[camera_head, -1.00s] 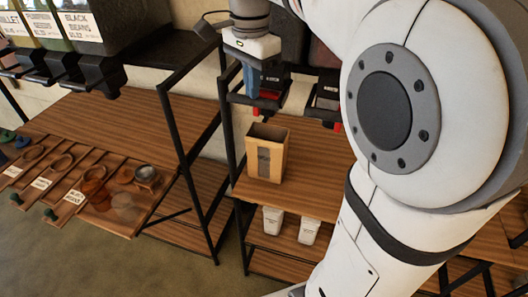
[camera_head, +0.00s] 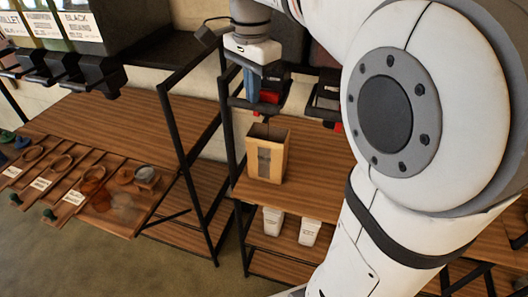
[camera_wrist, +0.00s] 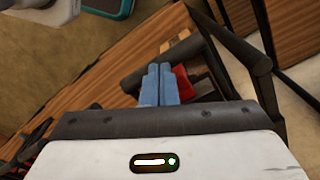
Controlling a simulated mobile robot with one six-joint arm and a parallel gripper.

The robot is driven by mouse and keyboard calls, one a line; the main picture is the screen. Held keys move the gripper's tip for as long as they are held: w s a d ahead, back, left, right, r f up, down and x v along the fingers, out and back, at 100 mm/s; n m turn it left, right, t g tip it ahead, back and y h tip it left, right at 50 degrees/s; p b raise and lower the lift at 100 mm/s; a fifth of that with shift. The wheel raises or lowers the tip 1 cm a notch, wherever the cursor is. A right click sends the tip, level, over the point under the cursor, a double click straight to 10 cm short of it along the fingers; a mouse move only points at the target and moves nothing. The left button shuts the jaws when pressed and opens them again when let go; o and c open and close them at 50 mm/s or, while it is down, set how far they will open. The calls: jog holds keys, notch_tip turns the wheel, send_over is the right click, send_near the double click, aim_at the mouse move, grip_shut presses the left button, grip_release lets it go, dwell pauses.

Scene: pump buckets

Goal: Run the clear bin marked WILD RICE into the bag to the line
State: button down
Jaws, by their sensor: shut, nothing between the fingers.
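My gripper (camera_head: 254,92) has its blue fingers pressed together with nothing between them, beside a dark dispenser spout with a red part (camera_head: 270,97). In the wrist view the blue fingertips (camera_wrist: 159,70) are side by side, and the red part (camera_wrist: 182,82) shows just right of them. The tan paper bag (camera_head: 278,163) stands upright and open on the wooden shelf below the spout. A dark window runs down its front. The level inside cannot be read. My arm hides much of the bin above, and no WILD RICE label is legible.
A second spout with red (camera_head: 326,103) is close on the right. Black frame posts (camera_head: 186,165) stand left. Labelled bins, one BLACK BEANS (camera_head: 82,27), are at upper left. White tubs (camera_head: 272,221) sit on the lower shelf. Scoops and a jar (camera_head: 146,176) lie at left.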

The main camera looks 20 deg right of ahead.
jog(key=shift+f, duration=0.5)
jog(key=shift+f+b, duration=0.25)
jog(key=shift+b, duration=0.05)
jog(key=shift+f, duration=0.15)
jog(key=shift+w+d+f, duration=0.1)
jog(key=shift+f, duration=0.35)
dwell(6.6)
